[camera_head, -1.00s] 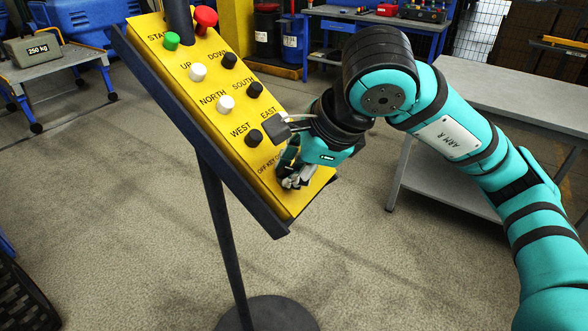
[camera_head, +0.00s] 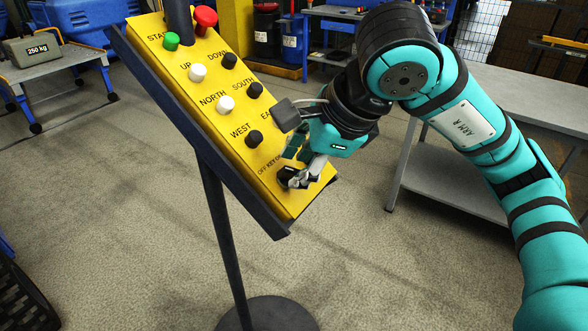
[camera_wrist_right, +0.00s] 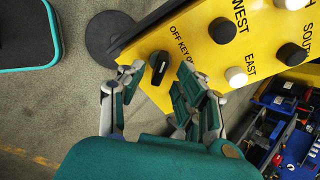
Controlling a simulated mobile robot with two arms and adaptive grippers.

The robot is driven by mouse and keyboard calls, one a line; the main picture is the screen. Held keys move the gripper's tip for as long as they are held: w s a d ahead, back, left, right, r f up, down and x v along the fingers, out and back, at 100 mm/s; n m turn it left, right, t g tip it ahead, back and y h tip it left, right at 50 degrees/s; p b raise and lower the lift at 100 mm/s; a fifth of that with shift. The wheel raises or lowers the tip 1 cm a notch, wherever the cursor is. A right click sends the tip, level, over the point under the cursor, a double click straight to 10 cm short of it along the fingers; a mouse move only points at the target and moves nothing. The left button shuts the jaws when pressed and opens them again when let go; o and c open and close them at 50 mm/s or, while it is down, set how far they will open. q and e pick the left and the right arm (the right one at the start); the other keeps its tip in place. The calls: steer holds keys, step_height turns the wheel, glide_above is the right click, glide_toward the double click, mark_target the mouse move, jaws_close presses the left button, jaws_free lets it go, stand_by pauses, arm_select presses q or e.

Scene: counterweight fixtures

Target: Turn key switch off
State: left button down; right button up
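The key switch (camera_head: 285,176) is a black rotary knob at the lower end of the yellow control panel (camera_head: 283,201), beside the lettering "OFF KEY ON". It also shows in the right wrist view (camera_wrist_right: 159,66), with its black handle turned at a slant to the lettering. My right gripper (camera_head: 304,177) is close to the knob, on its right side in the head view. In the right wrist view the gripper (camera_wrist_right: 161,76) is open, with its fingers apart and the knob showing in the gap. I see no contact with the knob. My left gripper is not in view.
Black and white direction buttons, a green button (camera_head: 171,41) and a red mushroom button (camera_head: 204,18) sit further up the panel. The panel stands on a dark post (camera_head: 222,235). A grey table (camera_head: 520,105) is at the right.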

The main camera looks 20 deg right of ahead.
steer(key=v, duration=0.9)
steer(key=shift+s, duration=0.15)
